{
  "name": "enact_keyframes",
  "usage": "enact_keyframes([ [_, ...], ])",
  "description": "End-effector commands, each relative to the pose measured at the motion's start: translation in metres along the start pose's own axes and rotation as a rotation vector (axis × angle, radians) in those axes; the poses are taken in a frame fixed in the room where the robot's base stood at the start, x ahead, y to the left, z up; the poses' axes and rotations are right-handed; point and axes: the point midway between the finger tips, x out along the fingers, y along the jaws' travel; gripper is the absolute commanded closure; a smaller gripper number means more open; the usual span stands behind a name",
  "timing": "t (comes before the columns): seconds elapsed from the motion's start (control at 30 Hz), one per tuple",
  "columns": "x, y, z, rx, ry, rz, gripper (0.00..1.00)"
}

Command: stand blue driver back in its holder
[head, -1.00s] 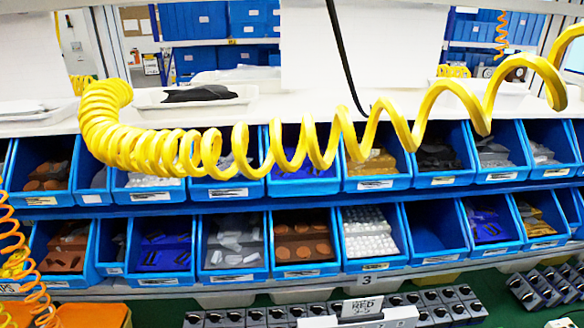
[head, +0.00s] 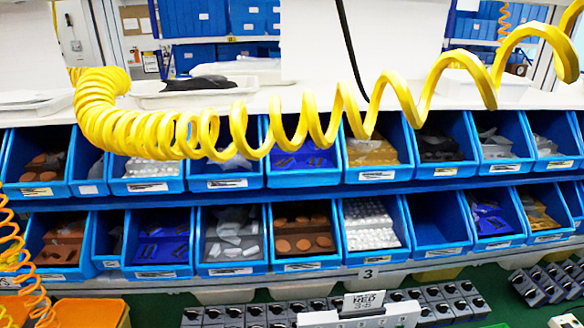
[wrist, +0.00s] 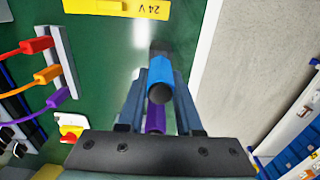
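In the wrist view, the blue driver (wrist: 160,75) lies between the tips of my gripper (wrist: 160,85), with its dark round end facing the camera. The two grey-blue fingers flank it closely and look shut on it. A dark piece (wrist: 160,48) shows just beyond its far end; I cannot tell whether it is part of the driver or something behind. A purple piece (wrist: 155,118) shows between the fingers below the blue driver. I cannot make out the holder for certain. My gripper is not in the head view.
A green surface (wrist: 105,75) lies below, with a yellow 24 V block (wrist: 118,8) and red, orange and purple plugs (wrist: 38,46) at left. A pale surface (wrist: 240,70) lies at right. Blue bins (head: 300,240) and a yellow coiled hose (head: 180,130) fill the head view.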

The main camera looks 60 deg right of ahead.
Motion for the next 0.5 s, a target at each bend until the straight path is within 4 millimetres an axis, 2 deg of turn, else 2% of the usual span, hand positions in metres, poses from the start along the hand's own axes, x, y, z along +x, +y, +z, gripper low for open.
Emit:
enact_keyframes([
  [0.03, -0.0003, 0.0004, -0.0002, 0.000, 0.000, 0.001, 0.59],
  [0.2, -0.0005, 0.0003, -0.0001, 0.000, 0.000, 0.001, 0.31],
  [0.5, -0.0012, 0.0002, 0.0000, 0.000, 0.000, 0.001, 0.31],
])
